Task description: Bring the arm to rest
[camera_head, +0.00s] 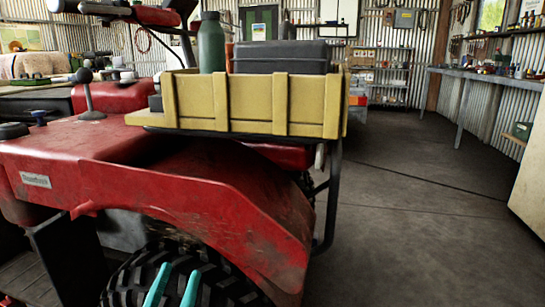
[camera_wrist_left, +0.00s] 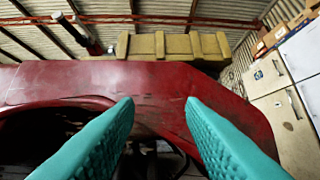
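My left gripper (camera_head: 174,284) shows at the bottom of the head view as two teal fingertips, in front of the quad's black tyre. In the left wrist view the gripper (camera_wrist_left: 158,106) is open, with its fingers well apart and nothing between them. The red quad (camera_head: 190,190) fills the left of the head view, and its red body (camera_wrist_left: 150,82) lies ahead of the fingers in the left wrist view. My right gripper is in neither view.
A yellow wooden crate (camera_head: 245,104) sits on the quad, with a green bottle (camera_head: 211,45) and a dark case (camera_head: 281,57) in it. Open floor (camera_head: 425,220) lies right of the quad. A workbench (camera_head: 490,78) lines the right wall.

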